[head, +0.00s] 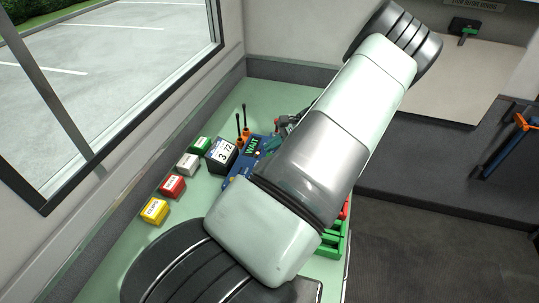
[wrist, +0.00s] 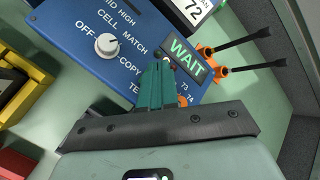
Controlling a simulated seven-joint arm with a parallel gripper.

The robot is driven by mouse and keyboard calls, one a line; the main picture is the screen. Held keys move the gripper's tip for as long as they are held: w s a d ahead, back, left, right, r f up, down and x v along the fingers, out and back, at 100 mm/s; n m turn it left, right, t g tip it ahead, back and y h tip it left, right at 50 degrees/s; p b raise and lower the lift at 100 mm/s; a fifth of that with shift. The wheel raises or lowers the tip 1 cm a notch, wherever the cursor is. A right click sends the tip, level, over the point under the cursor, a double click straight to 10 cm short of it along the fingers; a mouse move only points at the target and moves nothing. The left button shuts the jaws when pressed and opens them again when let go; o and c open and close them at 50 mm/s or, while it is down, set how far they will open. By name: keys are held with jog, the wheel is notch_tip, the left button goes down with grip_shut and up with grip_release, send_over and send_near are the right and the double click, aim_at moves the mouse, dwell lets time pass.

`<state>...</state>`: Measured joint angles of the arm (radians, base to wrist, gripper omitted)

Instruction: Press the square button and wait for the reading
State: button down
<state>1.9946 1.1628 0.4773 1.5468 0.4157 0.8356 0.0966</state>
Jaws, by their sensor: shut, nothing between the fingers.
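The blue panel box (head: 235,181) stands on the green counter, partly hidden by my arm. In the wrist view the blue panel (wrist: 75,25) carries printed words and a white rotary knob (wrist: 106,46) near OFF. Its display (wrist: 187,47) reads WAIT in green; the display also shows in the head view (head: 251,145). My gripper (wrist: 158,66) has its teal fingers shut and empty, with the tips over the panel just left of the display. I cannot make out a square button; the fingers cover that part of the panel. I cannot tell whether the tips touch it.
A black box with a white number card (head: 222,151) stands left of the panel. Yellow (head: 155,211), red (head: 173,187), white (head: 188,164) and green (head: 201,145) labelled blocks line the window side. Orange-based black rods (wrist: 225,47) rise beside the display. A green rack (head: 332,240) is at the right edge.

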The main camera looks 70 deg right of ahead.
jog(key=shift+r, duration=2.35)
